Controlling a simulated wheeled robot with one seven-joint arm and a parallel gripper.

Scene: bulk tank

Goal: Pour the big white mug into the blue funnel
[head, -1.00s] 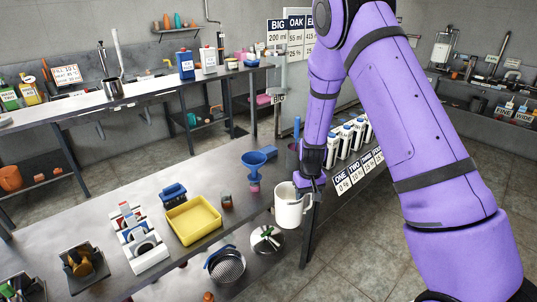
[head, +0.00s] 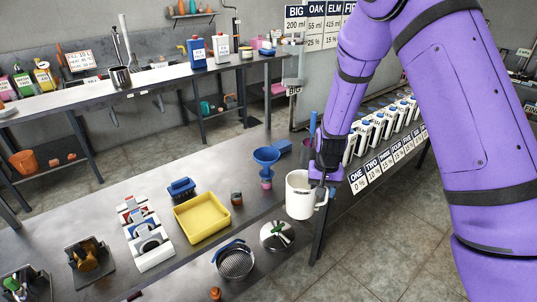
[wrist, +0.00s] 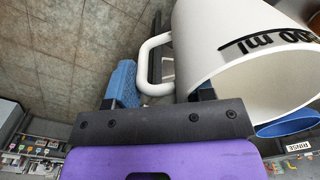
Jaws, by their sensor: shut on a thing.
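The big white mug (head: 299,198) stands upright in the head view, near the right edge of the bench. My gripper (head: 320,176) is shut on its handle side. In the wrist view the mug (wrist: 235,50) fills the upper right, with black "ml" lettering and its handle between my fingers (wrist: 160,92). Its bottom and contents are hidden. The blue funnel (head: 266,156) sits over a small pinkish container (head: 266,175), left of and behind the mug. Part of the funnel's blue rim (wrist: 290,125) shows beyond the mug in the wrist view. Mug and funnel are apart.
A yellow tray (head: 181,222), a small dark jar (head: 237,198), a sieve (head: 235,263) and a round lid-like piece (head: 278,235) are near. Several white bottles (head: 375,130) line the right behind my arm. The bench (head: 225,175) left of the funnel is clear.

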